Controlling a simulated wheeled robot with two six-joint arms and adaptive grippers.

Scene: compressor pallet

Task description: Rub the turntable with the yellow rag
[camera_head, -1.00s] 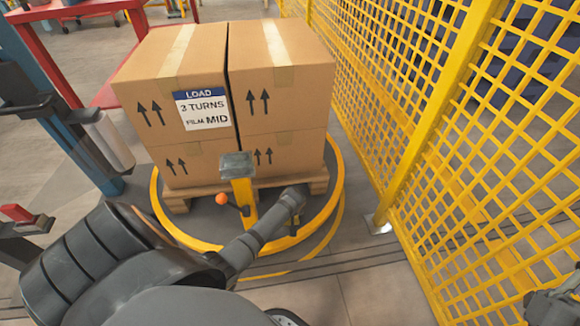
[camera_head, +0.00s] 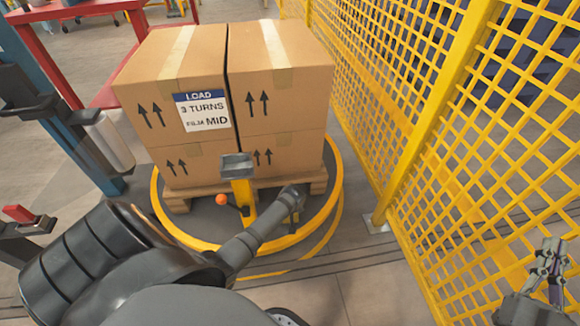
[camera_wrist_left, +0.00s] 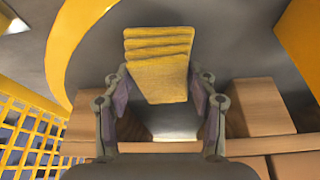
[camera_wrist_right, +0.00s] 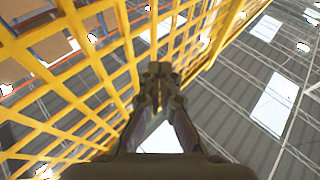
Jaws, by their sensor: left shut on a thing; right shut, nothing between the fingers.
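The turntable is a round grey disc with a yellow rim (camera_head: 175,227), on the floor in the head view. It carries a wooden pallet with cardboard boxes. My left arm reaches across its front edge. My left gripper (camera_head: 296,208) is low beside the pallet's front right, mostly hidden by its own wrist. In the left wrist view the folded yellow rag (camera_wrist_left: 158,65) is between the fingers of my left gripper, shut on it. Whether the rag touches the disc I cannot tell. My right gripper (camera_head: 550,262) is shut and empty at the lower right, by the fence, pointing up.
Stacked boxes (camera_head: 275,100) fill the pallet (camera_head: 318,183). A yellow post with a grey top (camera_head: 238,168) and an orange knob (camera_head: 221,199) stand before the boxes. Yellow mesh fence (camera_head: 460,150) closes the right side. A blue column with a white roll (camera_head: 115,142) stands left.

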